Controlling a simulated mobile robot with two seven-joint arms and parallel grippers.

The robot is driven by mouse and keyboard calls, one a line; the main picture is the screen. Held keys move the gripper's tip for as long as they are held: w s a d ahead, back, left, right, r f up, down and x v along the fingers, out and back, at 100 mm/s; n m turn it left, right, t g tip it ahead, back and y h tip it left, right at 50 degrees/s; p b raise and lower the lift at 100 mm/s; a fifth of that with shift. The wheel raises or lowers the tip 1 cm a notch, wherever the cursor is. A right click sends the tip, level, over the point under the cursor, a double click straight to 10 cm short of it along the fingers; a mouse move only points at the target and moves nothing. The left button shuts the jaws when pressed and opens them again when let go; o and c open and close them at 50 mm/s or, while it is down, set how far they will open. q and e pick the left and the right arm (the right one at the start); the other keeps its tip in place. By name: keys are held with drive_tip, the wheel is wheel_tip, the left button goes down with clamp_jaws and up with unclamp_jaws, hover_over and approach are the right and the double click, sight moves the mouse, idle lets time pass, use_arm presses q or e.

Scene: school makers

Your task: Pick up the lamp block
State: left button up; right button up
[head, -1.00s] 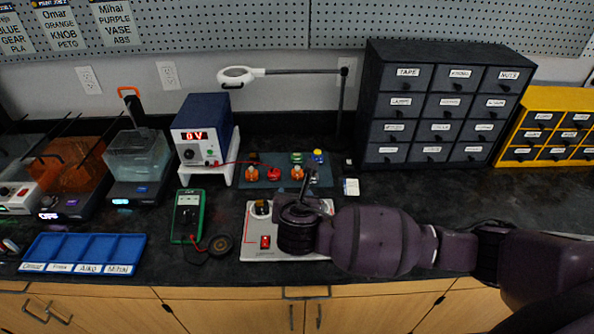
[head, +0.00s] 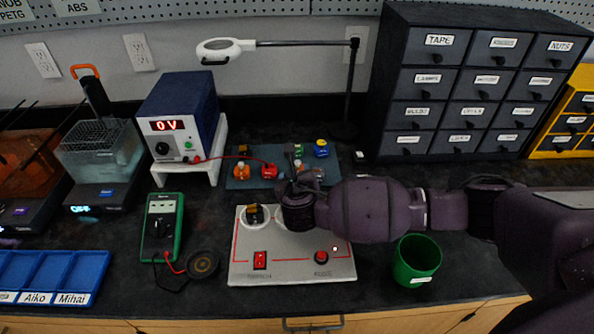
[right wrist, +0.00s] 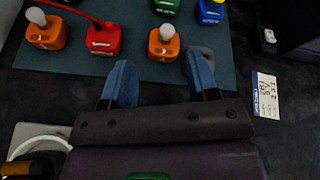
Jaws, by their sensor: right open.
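Two orange blocks with pale bulbs on top, which look like lamp blocks, sit on a blue-grey mat (head: 237,183). The left one (head: 242,171) shows in the head view and in the right wrist view (right wrist: 46,32). The other orange block (right wrist: 163,43) lies just beyond my right gripper's fingers; in the head view it is mostly hidden by my gripper. My right gripper (head: 306,178) is at the mat's front edge. Its blue fingers (right wrist: 161,78) are apart, with nothing between them. My left gripper is not in view.
A red block (right wrist: 103,40) stands between the orange ones, with green (right wrist: 165,7) and blue (right wrist: 210,12) blocks behind. A white switch board (head: 292,268) lies under my right arm. A green cup (head: 417,262) stands beside it. A magnifier lamp (head: 352,85) stands behind.

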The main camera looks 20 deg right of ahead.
sight(298, 167)
drive_tip(key=b+x, duration=0.1)
drive_tip(key=x, duration=0.4)
drive_tip(key=shift+w+f+b, duration=0.1)
drive_tip(key=shift+f+b, duration=0.1)
drive_tip(key=shift+b, duration=0.1)
drive_tip(key=shift+w+d, duration=0.1)
drive_tip(key=shift+w, duration=0.25)
drive_tip(key=c, duration=0.6)
